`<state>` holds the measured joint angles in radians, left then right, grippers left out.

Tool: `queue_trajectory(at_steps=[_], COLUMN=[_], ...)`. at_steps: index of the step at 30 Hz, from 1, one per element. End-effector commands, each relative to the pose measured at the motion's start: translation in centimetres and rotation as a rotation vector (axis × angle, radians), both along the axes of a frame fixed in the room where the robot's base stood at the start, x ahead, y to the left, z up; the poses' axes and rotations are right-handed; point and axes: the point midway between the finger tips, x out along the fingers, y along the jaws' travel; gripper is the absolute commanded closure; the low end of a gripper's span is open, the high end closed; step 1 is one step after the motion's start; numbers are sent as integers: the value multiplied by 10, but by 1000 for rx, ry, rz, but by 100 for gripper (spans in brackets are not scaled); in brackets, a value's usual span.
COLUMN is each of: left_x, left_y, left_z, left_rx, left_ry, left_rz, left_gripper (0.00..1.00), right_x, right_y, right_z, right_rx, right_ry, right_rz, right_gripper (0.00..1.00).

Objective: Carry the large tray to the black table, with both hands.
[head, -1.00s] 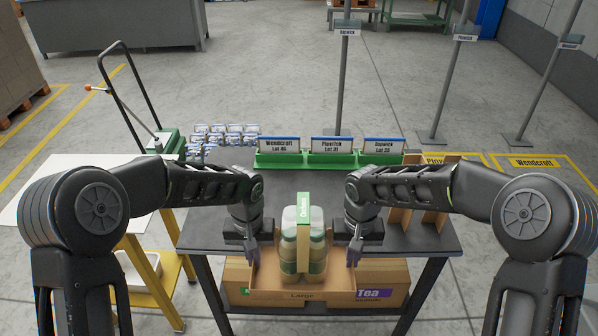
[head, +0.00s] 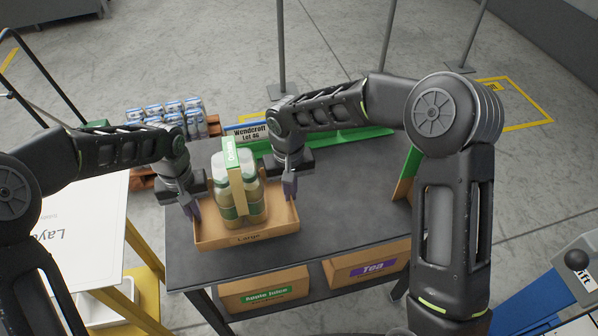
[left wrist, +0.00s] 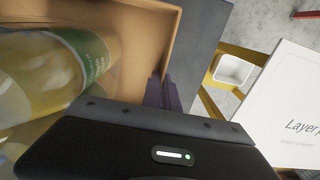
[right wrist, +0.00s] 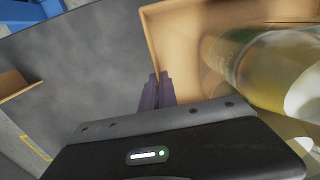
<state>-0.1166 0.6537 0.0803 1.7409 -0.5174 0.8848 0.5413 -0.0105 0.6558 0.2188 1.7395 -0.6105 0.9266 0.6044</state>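The large tray (head: 205,237), a shallow cardboard tray marked "Large", holds a pack of bottles (head: 228,205) with a green and tan carrier. It appears over the left front part of the black table (head: 330,200); I cannot tell whether it touches the top. My left gripper (head: 192,210) is shut on the tray's left end wall, with its purple fingers on the wall in the left wrist view (left wrist: 165,92). My right gripper (head: 290,187) is shut on the right end wall, also seen in the right wrist view (right wrist: 155,92). The bottles stand upright between the grippers.
A green sign rack (head: 345,138) stands along the table's back, partly behind my right arm. An Apple Juice box (head: 264,288) and a Tea box (head: 372,262) sit below the tabletop. A white layer sheet (head: 85,215) on a yellow stand is at left. The tabletop's middle is clear.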

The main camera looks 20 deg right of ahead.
Motion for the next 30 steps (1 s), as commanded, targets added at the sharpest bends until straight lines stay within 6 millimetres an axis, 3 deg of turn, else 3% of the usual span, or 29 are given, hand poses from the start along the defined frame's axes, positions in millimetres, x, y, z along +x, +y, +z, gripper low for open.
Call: queue_trajectory(at_steps=[11,19,30], left_x=[1,1,1], left_y=[0,0,0], left_z=[0,-17,-16], left_rx=[-1,-1,-1], left_ry=[-2,-3,-3], left_rz=[0,0,0], left_gripper=[100,100,100], right_x=[1,1,1], right_y=[0,0,0], right_z=[0,-17,-16], right_rx=[0,1,1], right_ry=[-2,-2,-2], right_rz=[0,0,0], right_gripper=[100,100,100])
